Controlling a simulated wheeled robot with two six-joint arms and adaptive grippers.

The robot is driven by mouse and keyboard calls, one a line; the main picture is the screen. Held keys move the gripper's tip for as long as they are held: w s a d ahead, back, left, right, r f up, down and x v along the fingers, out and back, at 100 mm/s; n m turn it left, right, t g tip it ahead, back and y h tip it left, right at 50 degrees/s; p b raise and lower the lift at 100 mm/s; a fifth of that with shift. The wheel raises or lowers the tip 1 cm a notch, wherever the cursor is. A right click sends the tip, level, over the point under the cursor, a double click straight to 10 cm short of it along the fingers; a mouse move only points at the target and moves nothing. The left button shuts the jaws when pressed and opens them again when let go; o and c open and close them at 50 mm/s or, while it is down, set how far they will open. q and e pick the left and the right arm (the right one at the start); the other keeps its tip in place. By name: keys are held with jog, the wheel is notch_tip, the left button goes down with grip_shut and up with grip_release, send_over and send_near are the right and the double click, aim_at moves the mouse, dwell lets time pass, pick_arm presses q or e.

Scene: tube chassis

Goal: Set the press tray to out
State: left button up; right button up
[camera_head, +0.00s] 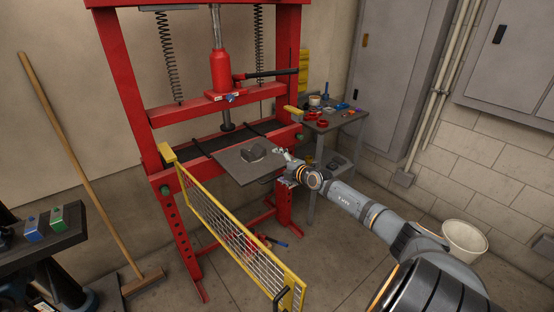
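The red shop press (127,85) stands against the back wall. Its flat grey press tray (232,170) juts out from the press bed toward me, below the ram. A small dark grey part (256,152) lies on the tray. My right gripper (281,154) is at the tray's right edge, beside the grey part. It is too small in the picture to tell whether its fingers touch the tray or are closed. My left gripper is not in view.
A yellow mesh guard (225,228) swings out in front of the press, left of the tray. A small table with tools (345,122) stands right of the press. A broom (75,150) leans at left. A white bucket (464,240) stands at right.

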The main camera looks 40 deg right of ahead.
jog(key=shift+o, duration=0.2)
jog(key=shift+w+r, duration=0.2)
jog(key=shift+r, duration=0.45)
jog(key=s+r, duration=0.1)
jog(key=s+a+r+p, duration=0.1)
jog(key=s, duration=0.1)
jog(key=s+r+p, duration=0.1)
jog(key=shift+s+a+r, duration=0.1)
jog(key=shift+s+a, duration=0.2)
jog(key=shift+a, duration=0.1)
jog(key=c, duration=1)
pick_arm(q)
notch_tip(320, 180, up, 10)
jog(key=p, duration=0.7)
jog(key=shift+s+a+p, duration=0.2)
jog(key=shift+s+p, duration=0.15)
jog(key=shift+p, duration=0.05)
pick_arm(e)
jog(key=shift+o, duration=0.2)
jog(key=s, duration=0.9)
jog(key=shift+s+a, duration=0.15)
jog(key=shift+a, duration=0.15)
